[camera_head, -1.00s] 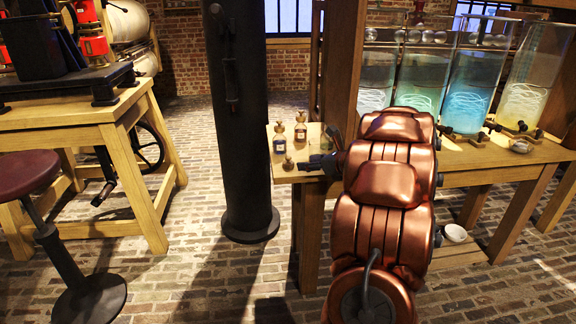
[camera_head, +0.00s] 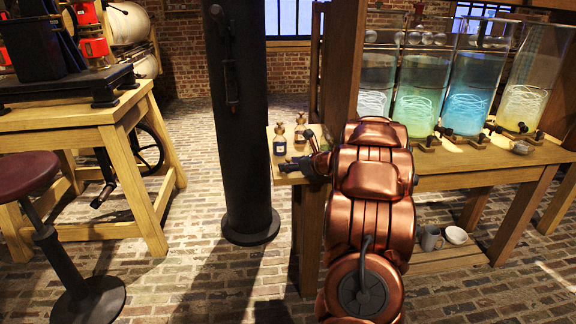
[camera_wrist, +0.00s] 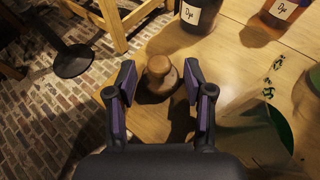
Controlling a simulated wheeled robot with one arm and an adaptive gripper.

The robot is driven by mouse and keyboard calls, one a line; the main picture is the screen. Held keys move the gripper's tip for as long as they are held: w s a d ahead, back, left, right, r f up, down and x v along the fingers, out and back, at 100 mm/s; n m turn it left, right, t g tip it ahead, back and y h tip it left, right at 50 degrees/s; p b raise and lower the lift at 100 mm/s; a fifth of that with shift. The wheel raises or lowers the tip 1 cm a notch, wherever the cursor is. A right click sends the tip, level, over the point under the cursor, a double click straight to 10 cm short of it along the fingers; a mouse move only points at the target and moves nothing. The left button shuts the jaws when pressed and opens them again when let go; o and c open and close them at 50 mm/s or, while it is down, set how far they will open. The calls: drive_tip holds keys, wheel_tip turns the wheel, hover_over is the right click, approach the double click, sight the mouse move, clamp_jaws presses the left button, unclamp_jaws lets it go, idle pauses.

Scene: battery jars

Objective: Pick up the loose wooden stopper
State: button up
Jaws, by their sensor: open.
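The loose wooden stopper (camera_wrist: 158,75) stands on the wooden table top near its edge in the wrist view. It is a brown knob on a wider round base. My gripper (camera_wrist: 160,88) is open, with one purple-padded finger to the left of the stopper and the other to its right. The fingertips are about level with the stopper in the picture, and gaps show on both sides. In the head view my gripper (camera_head: 300,166) is at the left end of the table, and the stopper is hidden there behind it.
Two dye bottles (camera_head: 279,140) (camera_head: 300,128) stand just beyond the stopper. A green-marked piece (camera_wrist: 262,138) lies at the right in the wrist view. Tall glass jars (camera_head: 421,90) with coiled contents stand along the table. A black column (camera_head: 243,130) rises left of the table.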

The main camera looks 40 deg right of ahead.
drive_tip(key=c, duration=0.6)
drive_tip(key=shift+o, duration=0.2)
